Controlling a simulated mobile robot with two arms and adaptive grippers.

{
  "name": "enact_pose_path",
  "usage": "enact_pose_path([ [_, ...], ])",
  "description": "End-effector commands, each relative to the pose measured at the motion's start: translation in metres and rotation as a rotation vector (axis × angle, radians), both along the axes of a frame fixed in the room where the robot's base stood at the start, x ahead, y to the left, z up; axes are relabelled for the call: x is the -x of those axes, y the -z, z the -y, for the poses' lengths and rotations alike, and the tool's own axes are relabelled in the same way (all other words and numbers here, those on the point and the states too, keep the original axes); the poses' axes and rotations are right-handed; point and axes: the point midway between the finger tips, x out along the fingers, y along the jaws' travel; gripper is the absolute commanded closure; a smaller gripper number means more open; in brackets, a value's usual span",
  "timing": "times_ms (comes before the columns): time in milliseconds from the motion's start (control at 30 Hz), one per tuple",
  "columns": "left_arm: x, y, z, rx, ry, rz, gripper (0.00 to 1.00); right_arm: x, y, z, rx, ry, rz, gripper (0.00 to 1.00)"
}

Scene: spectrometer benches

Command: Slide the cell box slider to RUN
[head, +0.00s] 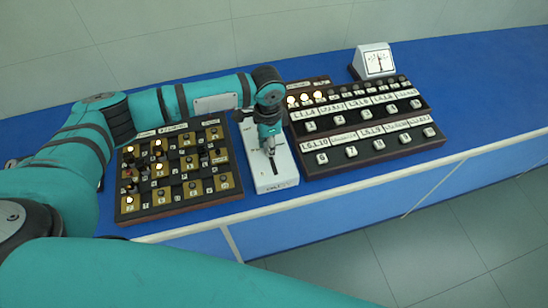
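The cell box (267,181) is a white, narrow box on the blue bench, between two dark panels. A dark slot or mark shows near its front end, with small lettering on the front edge that I cannot read clearly. My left gripper (270,153) points down over the middle of the cell box, at or just above its top. The gripper hides the slider, so I cannot tell its position or whether the fingers touch it. The fingers look close together, but their opening is too small to judge. My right gripper is not in view.
A dark panel with brass plates, knobs and lit lamps (130,208) stands close left of the box. A stepped panel with labelled knobs (374,146) stands close right. A white meter (374,61) stands behind it. The blue bench (470,80) is clear at right.

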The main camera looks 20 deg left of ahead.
Motion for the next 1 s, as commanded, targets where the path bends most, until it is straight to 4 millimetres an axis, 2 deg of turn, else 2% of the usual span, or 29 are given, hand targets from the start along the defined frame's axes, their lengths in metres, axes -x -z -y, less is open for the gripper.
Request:
enact_pose_path([
  [133, -0.0124, -0.0009, -0.0075, 0.004, -0.001, -0.003, 1.00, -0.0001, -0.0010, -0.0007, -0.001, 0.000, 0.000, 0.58],
  [433, -0.0126, 0.0000, -0.0077, 0.006, 0.002, -0.005, 1.00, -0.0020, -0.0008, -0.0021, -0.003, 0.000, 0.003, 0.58],
  [467, -0.0127, 0.0000, -0.0079, 0.006, 0.002, -0.005, 0.76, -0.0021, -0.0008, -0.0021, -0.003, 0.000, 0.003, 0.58],
  [600, -0.0128, -0.0001, -0.0081, 0.005, 0.002, -0.004, 0.57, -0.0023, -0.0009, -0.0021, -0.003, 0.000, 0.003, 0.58],
  [867, -0.0127, -0.0002, -0.0082, 0.005, 0.002, -0.004, 0.56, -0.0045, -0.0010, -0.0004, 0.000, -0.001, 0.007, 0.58],
  [1000, -0.0135, -0.0095, -0.0078, 0.006, 0.002, -0.002, 0.56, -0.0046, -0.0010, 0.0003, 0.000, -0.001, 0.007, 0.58],
])
